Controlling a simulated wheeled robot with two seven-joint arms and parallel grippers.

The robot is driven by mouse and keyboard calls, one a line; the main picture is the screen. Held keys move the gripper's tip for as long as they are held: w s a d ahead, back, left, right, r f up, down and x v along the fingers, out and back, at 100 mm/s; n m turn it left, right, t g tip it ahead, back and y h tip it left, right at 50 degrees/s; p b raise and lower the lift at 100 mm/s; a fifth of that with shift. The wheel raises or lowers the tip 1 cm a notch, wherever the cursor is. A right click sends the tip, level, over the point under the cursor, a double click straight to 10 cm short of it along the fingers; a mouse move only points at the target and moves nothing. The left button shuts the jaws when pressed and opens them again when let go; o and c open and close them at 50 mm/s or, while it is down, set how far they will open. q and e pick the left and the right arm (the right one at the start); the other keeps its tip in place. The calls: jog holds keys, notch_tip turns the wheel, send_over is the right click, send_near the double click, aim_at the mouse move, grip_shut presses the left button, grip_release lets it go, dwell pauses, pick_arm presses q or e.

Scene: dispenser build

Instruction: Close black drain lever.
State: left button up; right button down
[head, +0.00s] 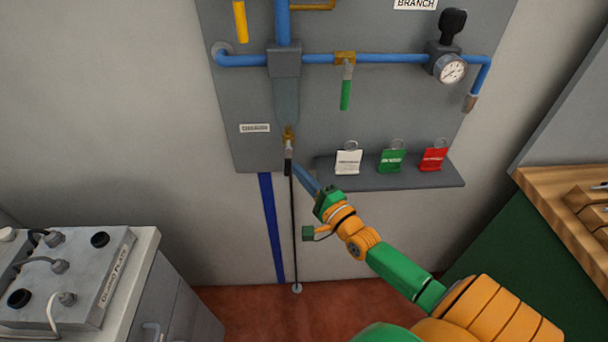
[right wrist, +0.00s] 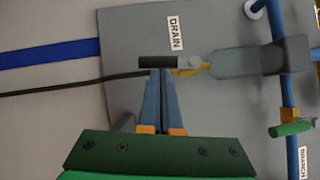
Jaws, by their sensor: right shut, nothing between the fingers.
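The black drain lever (head: 287,169) hangs straight down, in line with the pipe, below the brass drain valve (head: 289,133) at the bottom of the grey panel. In the right wrist view the black lever (right wrist: 155,62) runs left from the valve's metal pivot (right wrist: 195,62), near the DRAIN label (right wrist: 175,34). My right gripper (head: 296,167) is shut and empty, its blue fingers reaching up to the lever from the right. Its fingertips (right wrist: 160,72) overlap the lever's edge in the right wrist view; I cannot tell whether they touch. My left gripper is out of view.
A shelf (head: 390,180) with white, green and red tags sits right of my gripper. The green lever (head: 346,95) hangs from the branch valve above. A thin black hose (head: 295,235) runs to the floor beside a blue strip (head: 271,230). A cabinet stands left, a bench right.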

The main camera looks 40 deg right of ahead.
jog(key=m+t+b, duration=0.1)
jog(key=b, duration=0.1)
jog(key=w+a+f+m+h+b, duration=0.1)
jog(key=m+b, duration=0.1)
jog(key=b, duration=0.1)
jog(key=a+m+t+b, duration=0.1)
jog(key=m+b, duration=0.1)
jog(key=shift+w+a+f+t+h+b, duration=0.1)
jog(key=shift+w+f+t+h+b, duration=0.1)
jog(key=shift+t+h+b, duration=0.15)
jog(key=a+r+m+h+b, duration=0.1)
jog(key=m+h+b, duration=0.2)
jog(key=m, duration=0.2)
jog(key=w+a+r+m+h+b, duration=0.1)
jog(key=m+h+b, duration=0.3)
jog(key=m, duration=0.1)
jog(key=w+a+r+m+h+b, duration=0.1)
jog(key=a+m+h+b, duration=0.1)
jog(key=m+h+b, duration=0.2)
jog(key=shift+w+m, duration=0.15)
jog(key=shift+m, duration=0.85)
jog(key=shift+r+y, duration=0.25)
